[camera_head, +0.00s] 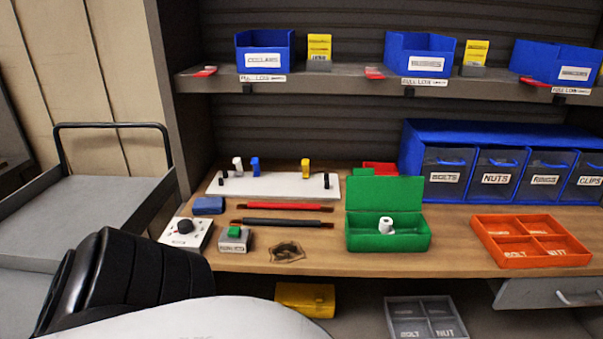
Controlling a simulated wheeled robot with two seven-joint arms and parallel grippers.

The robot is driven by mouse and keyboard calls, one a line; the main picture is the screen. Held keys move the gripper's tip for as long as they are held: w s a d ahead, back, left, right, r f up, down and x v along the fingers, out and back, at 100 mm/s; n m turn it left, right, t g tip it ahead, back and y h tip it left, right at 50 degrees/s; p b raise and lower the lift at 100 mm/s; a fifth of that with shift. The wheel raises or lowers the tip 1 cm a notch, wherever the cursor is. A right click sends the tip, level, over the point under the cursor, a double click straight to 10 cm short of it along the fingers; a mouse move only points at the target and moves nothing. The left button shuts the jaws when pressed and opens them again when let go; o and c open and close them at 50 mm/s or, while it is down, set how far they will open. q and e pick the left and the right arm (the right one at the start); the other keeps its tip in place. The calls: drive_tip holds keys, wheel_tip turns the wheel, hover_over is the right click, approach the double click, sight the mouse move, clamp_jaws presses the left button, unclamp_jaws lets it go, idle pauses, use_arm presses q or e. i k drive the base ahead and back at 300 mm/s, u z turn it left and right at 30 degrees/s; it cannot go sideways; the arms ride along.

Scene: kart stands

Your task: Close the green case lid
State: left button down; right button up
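The green case (388,241) stands on the wooden workbench, right of the middle of the view. Its green lid (384,194) is up at the back, roughly upright, so the case is open. A small white cylindrical thing (386,225) sits inside the case. Neither of my grippers shows in this view.
On the bench (330,262) left of the case lie a red rod (284,206), a black rod (281,222) and a small box with a green button (234,238). An orange divided tray (530,241) is to the right. Blue drawers (500,170) stand behind. A cart (75,205) is at left.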

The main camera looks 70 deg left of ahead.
sight(366, 191)
drive_tip(key=k, duration=0.25)
drive_tip(key=u, duration=1)
